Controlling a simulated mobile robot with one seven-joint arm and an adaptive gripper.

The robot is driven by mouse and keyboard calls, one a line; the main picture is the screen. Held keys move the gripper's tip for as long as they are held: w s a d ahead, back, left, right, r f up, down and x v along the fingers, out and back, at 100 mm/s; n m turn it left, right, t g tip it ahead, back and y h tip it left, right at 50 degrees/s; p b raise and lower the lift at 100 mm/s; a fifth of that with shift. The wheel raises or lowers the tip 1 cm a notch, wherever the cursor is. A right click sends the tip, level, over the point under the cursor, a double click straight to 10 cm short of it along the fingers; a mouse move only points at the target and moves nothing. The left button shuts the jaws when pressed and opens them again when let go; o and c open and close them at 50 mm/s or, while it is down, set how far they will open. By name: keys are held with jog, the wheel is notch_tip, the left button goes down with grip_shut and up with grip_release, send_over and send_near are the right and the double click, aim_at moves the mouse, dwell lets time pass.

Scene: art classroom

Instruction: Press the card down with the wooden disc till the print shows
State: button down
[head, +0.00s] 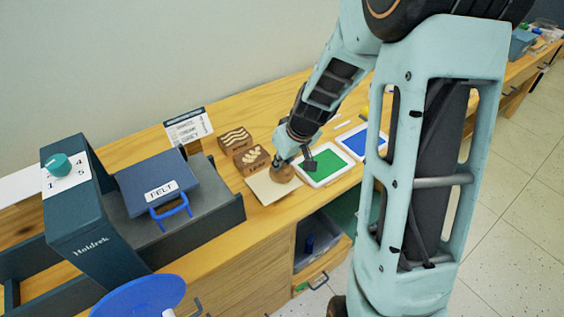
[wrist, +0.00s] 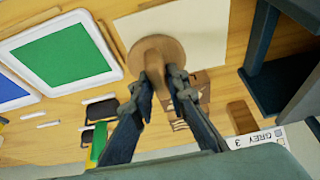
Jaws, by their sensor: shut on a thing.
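The wooden disc (head: 284,174) is round and light brown with an upright grip. My gripper (head: 289,158) is shut on that grip, which the wrist view shows between my fingertips (wrist: 158,84). The cream card (head: 268,188) lies flat on the wooden counter. The disc (wrist: 172,51) is over one edge part of the card (wrist: 205,30), overlapping it. I cannot tell how firmly it touches. The visible part of the card is blank. What lies under the disc is hidden.
Two carved stamp blocks (head: 234,139) sit behind the card. A green pad (head: 322,163) and a blue pad (head: 366,140) lie to its right. A dark press (head: 85,210) with a FELT plate (head: 157,183) stands left. An open drawer (head: 322,262) juts out below.

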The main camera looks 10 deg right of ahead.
jog(key=shift+f+b, duration=0.5)
dwell(0.3)
jog(key=shift+s+f+b, duration=0.2)
jog(key=shift+b, duration=0.2)
dwell(1.6)
jog(key=shift+w+r+p, duration=0.2)
jog(key=shift+r+p, duration=1.95)
jog(key=shift+r, duration=1.55)
jog(key=shift+f, duration=0.1)
